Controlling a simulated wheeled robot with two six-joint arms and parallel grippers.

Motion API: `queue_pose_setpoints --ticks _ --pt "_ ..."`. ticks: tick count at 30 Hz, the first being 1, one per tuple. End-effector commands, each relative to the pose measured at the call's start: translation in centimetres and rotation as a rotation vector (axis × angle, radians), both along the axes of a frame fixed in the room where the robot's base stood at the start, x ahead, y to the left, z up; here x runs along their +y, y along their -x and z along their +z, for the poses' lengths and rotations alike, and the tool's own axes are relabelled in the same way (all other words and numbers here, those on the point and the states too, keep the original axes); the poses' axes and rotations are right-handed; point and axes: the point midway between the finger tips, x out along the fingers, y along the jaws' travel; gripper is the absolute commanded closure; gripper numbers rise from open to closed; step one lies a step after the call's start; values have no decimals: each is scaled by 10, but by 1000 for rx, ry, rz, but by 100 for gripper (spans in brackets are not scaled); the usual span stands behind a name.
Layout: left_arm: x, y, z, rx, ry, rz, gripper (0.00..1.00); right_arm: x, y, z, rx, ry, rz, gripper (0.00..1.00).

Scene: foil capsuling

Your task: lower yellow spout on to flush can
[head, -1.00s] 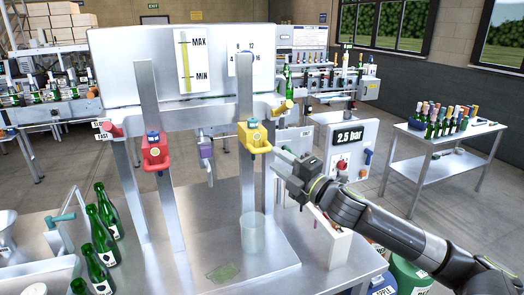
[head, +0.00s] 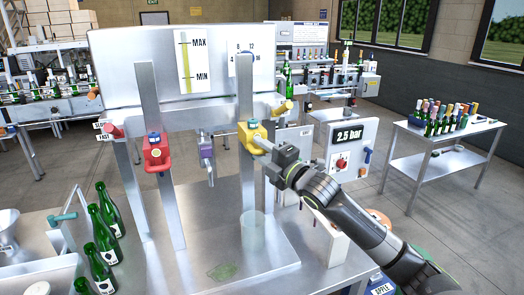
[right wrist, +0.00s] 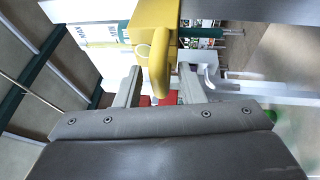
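The yellow spout (head: 253,137) is mounted high on the right upright post of the filler. A clear flush can (head: 253,232) stands upright on the steel table below it. My right gripper (head: 262,158) is at the yellow spout, from the right. In the right wrist view the gripper's fingers (right wrist: 160,85) are open. The spout's yellow projecting part (right wrist: 159,70) lies between them, with gaps on both sides. My left gripper is not in view.
A red spout (head: 156,153) on the left post and a purple spout (head: 207,152) stand beside the yellow one. Green bottles (head: 104,230) stand at the left. A 2.5 bar panel (head: 350,150) is at the right. The table between is mostly clear.

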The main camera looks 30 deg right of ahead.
Motion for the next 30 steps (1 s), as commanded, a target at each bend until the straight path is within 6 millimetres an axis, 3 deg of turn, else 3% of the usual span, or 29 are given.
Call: queue_pose_setpoints --ticks 5,14,23,30 --pt "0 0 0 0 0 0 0 0 0 0 0 0 0 65" --pt "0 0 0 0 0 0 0 0 0 0 -1 0 0 100" --pt "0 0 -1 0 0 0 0 0 0 0 -4 0 1 100" --pt "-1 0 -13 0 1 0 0 0 0 -13 -3 -1 2 100"
